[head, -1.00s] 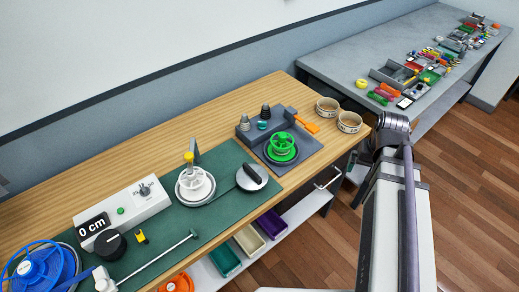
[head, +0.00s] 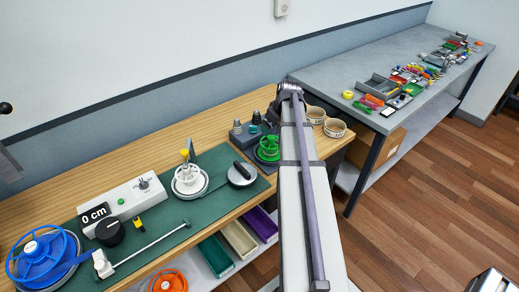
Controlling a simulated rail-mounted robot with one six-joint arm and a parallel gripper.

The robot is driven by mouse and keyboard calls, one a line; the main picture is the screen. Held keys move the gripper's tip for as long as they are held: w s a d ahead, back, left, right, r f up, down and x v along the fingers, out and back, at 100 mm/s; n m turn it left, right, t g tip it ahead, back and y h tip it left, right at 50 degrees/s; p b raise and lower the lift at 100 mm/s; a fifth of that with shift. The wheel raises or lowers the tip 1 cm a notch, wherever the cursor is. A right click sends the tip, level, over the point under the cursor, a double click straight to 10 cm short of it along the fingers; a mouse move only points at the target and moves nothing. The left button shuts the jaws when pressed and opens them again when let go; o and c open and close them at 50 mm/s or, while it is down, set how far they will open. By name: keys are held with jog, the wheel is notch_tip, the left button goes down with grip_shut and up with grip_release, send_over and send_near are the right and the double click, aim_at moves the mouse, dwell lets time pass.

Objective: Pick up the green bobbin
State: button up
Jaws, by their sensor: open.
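The green bobbin (head: 268,145) stands upright on a dark round plate on the grey fixture (head: 240,138), near the right end of the wooden bench. My arm's long link rises in front of the bench, just right of the bobbin, and partly covers the fixture's right side. I cannot make out my gripper in the head view.
Two round tins (head: 334,128) sit at the bench's right end. Bins (head: 240,240) hang below. A grey table (head: 360,75) behind holds many small parts.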

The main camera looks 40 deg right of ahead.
aim_at(271, 137)
jog(key=b+x, duration=1)
jog(key=x, duration=0.1)
jog(key=shift+a+f, duration=0.1)
jog(key=shift+s+r, duration=0.1)
jog(key=shift+r, duration=0.2)
jog(key=c, duration=0.7)
